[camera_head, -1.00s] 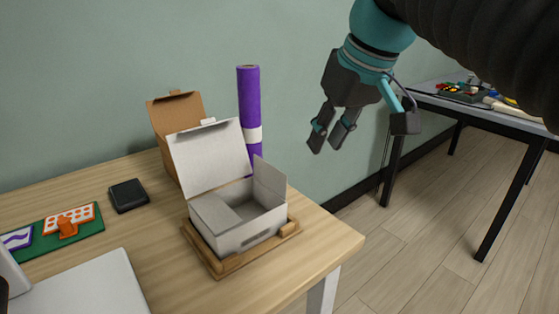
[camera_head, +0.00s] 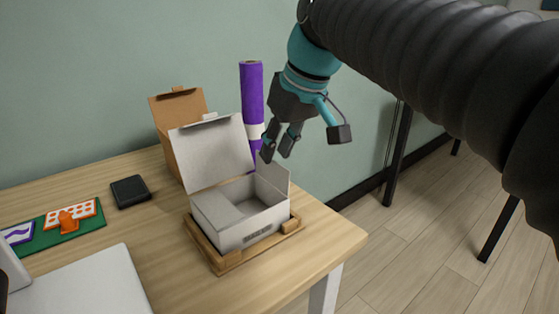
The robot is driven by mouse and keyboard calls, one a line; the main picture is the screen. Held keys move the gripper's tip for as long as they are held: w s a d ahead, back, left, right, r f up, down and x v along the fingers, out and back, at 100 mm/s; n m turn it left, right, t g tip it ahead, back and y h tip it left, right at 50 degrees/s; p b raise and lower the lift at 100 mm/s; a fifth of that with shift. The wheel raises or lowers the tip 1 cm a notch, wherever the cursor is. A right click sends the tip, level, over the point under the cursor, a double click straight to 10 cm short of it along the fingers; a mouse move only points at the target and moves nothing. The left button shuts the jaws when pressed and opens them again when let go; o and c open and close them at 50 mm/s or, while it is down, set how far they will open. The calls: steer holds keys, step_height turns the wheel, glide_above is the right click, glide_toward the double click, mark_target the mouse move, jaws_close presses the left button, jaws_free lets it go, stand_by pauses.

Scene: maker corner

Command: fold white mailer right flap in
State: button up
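The white mailer (camera_head: 240,226) sits in a wooden tray (camera_head: 228,264) near the table's right corner. Its lid (camera_head: 212,155) stands open, leaning back. Its right flap (camera_head: 273,178) stands up from the right wall. A pale panel lies low inside the left part; I cannot tell whether it is the left flap. My gripper (camera_head: 308,143) is open and empty, fingers pointing down. Its left fingertips appear just above the right flap's top edge; I cannot tell whether they touch it.
A brown box (camera_head: 178,105) and a purple roll (camera_head: 251,90) stand behind the mailer. A black square item (camera_head: 130,192), a green board (camera_head: 75,232) and a grey panel (camera_head: 85,285) lie left. The table (camera_head: 325,240) ends just right of the tray.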

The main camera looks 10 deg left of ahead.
mark_target(271, 172)
steer(key=shift+x, duration=1.95)
steer(key=shift+c, duration=0.3)
jaws_close()
